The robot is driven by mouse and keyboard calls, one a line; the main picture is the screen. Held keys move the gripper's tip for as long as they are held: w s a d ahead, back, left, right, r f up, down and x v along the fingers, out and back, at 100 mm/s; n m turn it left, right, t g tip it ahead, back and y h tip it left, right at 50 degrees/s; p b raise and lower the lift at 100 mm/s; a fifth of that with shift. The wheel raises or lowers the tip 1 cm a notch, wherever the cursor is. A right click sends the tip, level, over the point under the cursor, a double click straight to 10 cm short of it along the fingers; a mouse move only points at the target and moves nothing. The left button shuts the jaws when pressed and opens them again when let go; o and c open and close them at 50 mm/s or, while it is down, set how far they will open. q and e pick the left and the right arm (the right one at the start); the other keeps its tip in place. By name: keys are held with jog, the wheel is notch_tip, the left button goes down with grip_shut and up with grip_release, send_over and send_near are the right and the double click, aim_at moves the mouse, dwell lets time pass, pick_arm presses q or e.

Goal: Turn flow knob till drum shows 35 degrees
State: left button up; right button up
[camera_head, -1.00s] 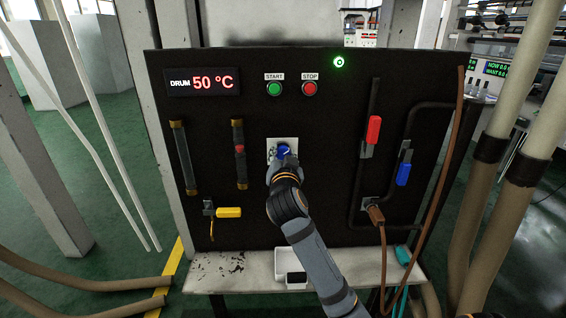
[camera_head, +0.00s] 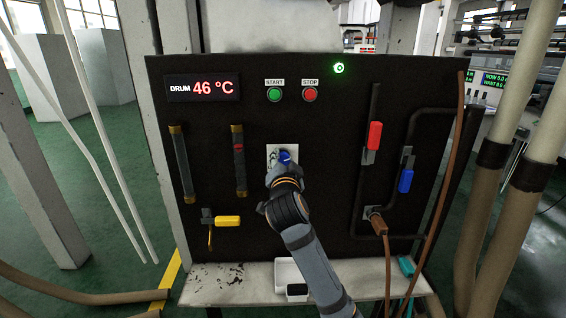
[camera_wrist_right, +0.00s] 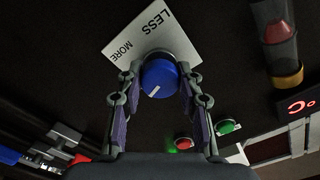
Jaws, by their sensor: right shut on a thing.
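The blue flow knob (camera_head: 284,157) sits on a small white plate (camera_head: 273,152) on the black panel. In the right wrist view the knob (camera_wrist_right: 160,78) has a white mark, and its plate (camera_wrist_right: 140,38) reads LESS and MORE. My right gripper (camera_head: 283,168) is at the knob, and its two fingers (camera_wrist_right: 158,90) are shut on the knob's sides. The drum display (camera_head: 203,87) reads 46 °C in red digits. My left gripper is in neither view.
Green START (camera_head: 274,95) and red STOP (camera_head: 310,95) buttons sit above the knob. Yellow (camera_head: 227,221), red (camera_head: 375,135) and blue (camera_head: 406,181) valve handles flank it.

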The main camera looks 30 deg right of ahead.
jog(key=shift+f, duration=0.2)
jog(key=o, duration=1.2)
jog(key=shift+r, duration=0.1)
jog(key=shift+a, duration=0.1)
jog(key=shift+v, duration=3.7)
